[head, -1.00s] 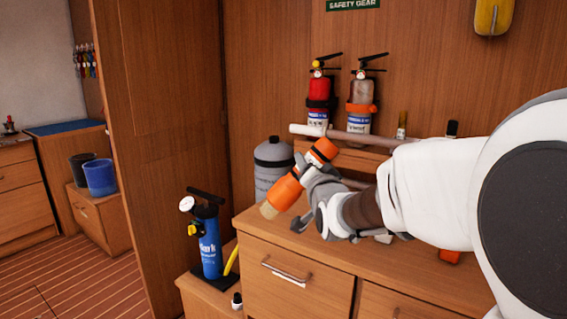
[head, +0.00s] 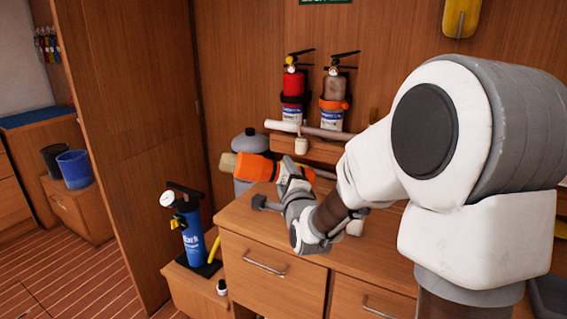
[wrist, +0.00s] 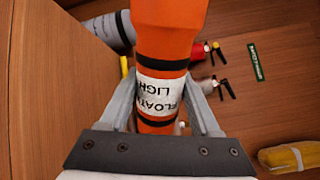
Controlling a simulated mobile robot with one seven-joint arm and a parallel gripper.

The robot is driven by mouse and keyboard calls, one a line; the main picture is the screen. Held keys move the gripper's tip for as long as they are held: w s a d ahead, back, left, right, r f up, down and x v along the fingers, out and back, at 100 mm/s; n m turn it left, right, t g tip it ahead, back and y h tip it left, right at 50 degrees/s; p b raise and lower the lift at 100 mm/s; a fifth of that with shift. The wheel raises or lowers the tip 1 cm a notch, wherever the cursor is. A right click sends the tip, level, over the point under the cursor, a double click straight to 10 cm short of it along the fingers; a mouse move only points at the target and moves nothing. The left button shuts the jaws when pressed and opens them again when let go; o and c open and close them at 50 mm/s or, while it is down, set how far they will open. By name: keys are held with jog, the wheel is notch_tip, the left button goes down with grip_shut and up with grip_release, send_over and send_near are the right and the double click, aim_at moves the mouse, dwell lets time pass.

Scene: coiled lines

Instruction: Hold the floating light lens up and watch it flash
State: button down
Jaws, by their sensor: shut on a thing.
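The floating light (head: 256,168) is an orange cylinder with a pale lens end (head: 227,162). In the head view it lies nearly level in the air above the cabinet top, lens to the left. My gripper (head: 291,180) is shut on its body. LIGHT". Its lens is out of frame there. I cannot see any flash.
Two fire extinguishers (head: 293,92) stand on a wooden shelf behind. A grey bottle (head: 246,145) is behind the light. A blue pump (head: 190,235) stands at the lower left. Buckets (head: 74,172) sit farther left. A yellow item (head: 461,18) hangs on the wall.

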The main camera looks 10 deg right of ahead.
jog(key=m+p, duration=0.1)
jog(key=m, duration=0.1)
jog(key=shift+r+m+p, duration=0.3)
jog(key=shift+r+p, duration=0.05)
jog(key=shift+f+m+b, duration=0.3)
jog(key=shift+m+b, duration=0.2)
jog(key=shift+b, duration=0.05)
jog(key=m, duration=0.7)
jog(key=shift+r+m, duration=0.1)
jog(key=shift+m, duration=0.2)
jog(key=shift+m+p, duration=0.35)
jog(key=shift+m, duration=1.25)
